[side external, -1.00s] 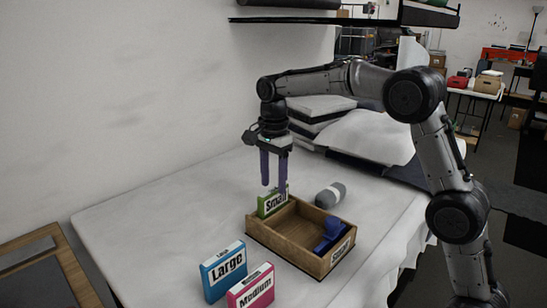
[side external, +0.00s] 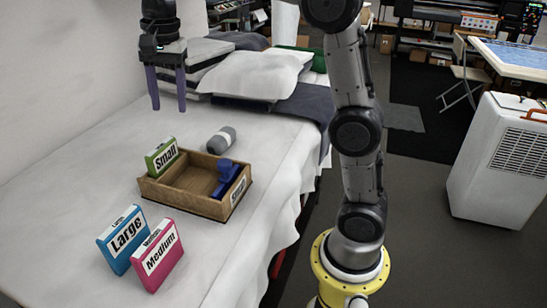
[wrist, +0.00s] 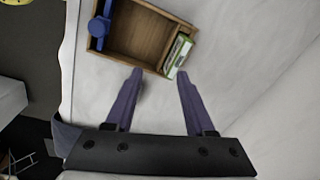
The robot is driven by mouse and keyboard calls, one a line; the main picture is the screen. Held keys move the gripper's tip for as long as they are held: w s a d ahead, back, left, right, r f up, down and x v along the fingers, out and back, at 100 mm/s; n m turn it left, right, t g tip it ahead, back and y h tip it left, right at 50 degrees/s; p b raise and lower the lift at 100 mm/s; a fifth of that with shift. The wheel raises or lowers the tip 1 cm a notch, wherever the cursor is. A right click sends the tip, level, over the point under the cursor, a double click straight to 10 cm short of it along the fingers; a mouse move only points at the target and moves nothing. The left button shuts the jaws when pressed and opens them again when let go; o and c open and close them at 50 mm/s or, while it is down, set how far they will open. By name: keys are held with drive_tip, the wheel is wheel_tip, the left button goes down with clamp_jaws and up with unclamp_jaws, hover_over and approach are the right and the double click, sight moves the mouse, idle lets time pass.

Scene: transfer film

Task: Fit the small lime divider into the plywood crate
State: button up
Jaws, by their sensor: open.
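The lime divider, labelled "Small" (side external: 162,157), stands at the left end of the plywood crate (side external: 180,199). In the wrist view the divider (wrist: 178,56) appears inside the crate (wrist: 135,35), along its right end wall; I cannot tell if it is fully seated. My gripper (side external: 168,107) is open and empty, with its purple fingers well above and behind the divider. In the wrist view the gripper (wrist: 160,72) has clear space between its fingers, which hold nothing.
A blue object (side external: 226,178) sits at the crate's right end. Blue "Large" (side external: 123,239) and pink "Medium" (side external: 157,254) dividers stand in front of the crate. A grey roll (side external: 221,140) lies behind it. Stacked cushions (side external: 235,72) are at the back; the left table is clear.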

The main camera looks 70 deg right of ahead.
drive_tip(key=s+f+n+t, duration=0.1)
drive_tip(key=s+f+n, duration=0.2)
drive_tip(key=s, duration=0.5)
drive_tip(key=s+a+f+n+t, duration=0.1)
drive_tip(key=s+f+n+t, duration=0.1)
drive_tip(key=s+n, duration=0.4)
drive_tip(key=s+f+n+t, duration=0.1)
drive_tip(key=s+f+n, duration=0.3)
drive_tip(key=s, duration=0.6)
drive_tip(key=shift+s+a+f+n, duration=0.2)
drive_tip(key=shift+s+n, duration=0.2)
drive_tip(key=shift+n, duration=0.2)
